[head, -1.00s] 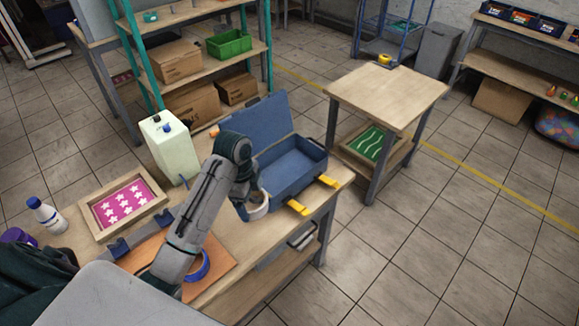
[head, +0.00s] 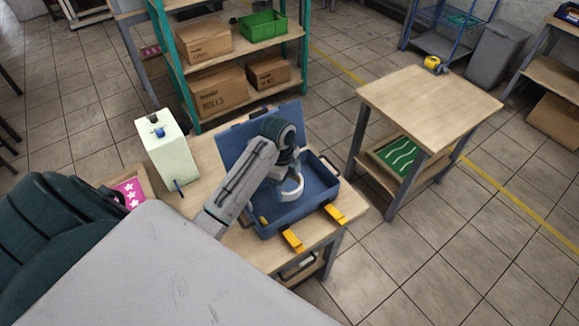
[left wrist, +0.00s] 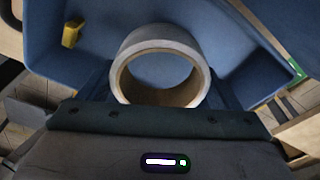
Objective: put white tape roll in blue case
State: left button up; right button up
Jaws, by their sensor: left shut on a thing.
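The white tape roll (head: 291,188) is a thick ring with a tan inner core. In the left wrist view the tape roll (left wrist: 192,48) stands out beyond my gripper, with blue case surface behind it. My left gripper (head: 285,174) is shut on the tape roll and is over the open blue case. The blue case (head: 318,194) has its lid raised at the back and yellow latches at the front. In the left wrist view the case (left wrist: 245,35) fills most of the background. I cannot tell whether the roll touches the case floor. My right gripper is not in view.
The case stands on a wooden table (head: 207,165). A smaller wooden table (head: 430,100) is to the right, across open floor.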

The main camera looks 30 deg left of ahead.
pick_arm(q)
jog(key=shift+w+f, duration=0.1)
jog(key=shift+f, duration=0.8)
notch_tip(320, 180, down, 3)
jog(key=shift+w+f+p, duration=0.15)
jog(key=shift+f+p, duration=0.05)
jog(key=shift+p, duration=0.35)
jog(key=shift+f, duration=0.2)
jog(key=o, duration=0.9)
jog(key=shift+f, duration=0.15)
jog(key=shift+c, duration=0.2)
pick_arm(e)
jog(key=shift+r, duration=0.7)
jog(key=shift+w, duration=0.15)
